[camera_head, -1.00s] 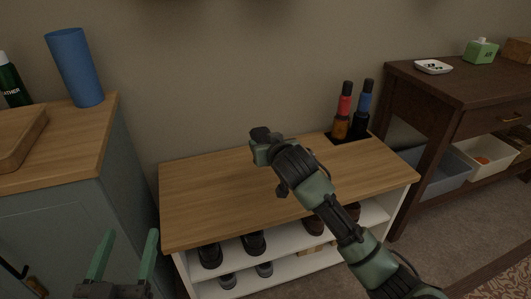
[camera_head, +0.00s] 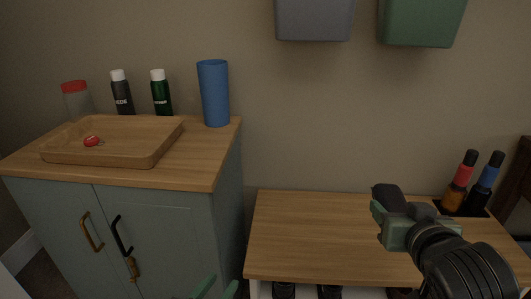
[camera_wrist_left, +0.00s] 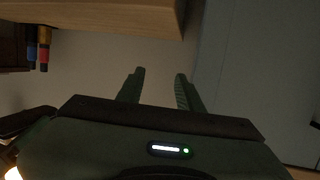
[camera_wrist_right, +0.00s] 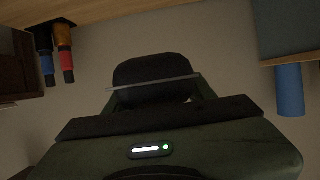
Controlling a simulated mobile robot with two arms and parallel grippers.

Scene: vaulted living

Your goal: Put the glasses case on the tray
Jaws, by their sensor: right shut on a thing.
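The glasses case (camera_head: 386,197) is a dark, rounded case held in my right gripper (camera_head: 392,212), above the wooden bench top. In the right wrist view the dark case (camera_wrist_right: 155,80) fills the space between the fingers. The tray (camera_head: 160,150) is wooden and shallow, on the grey-blue cabinet at the left, with a small red and white item (camera_head: 92,141) in it. My left gripper (camera_head: 217,290) shows only its fingertips at the bottom edge of the head view. In the left wrist view my left gripper (camera_wrist_left: 158,75) is open and empty.
On the cabinet (camera_head: 205,178) behind the tray stand a red-lidded jar (camera_head: 78,102), two dark bottles (camera_head: 122,95) and a blue cylinder (camera_head: 214,95). The bench (camera_head: 310,230) has free room. Two bottles (camera_head: 460,180) stand at its right. Bins (camera_head: 314,18) hang on the wall above.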

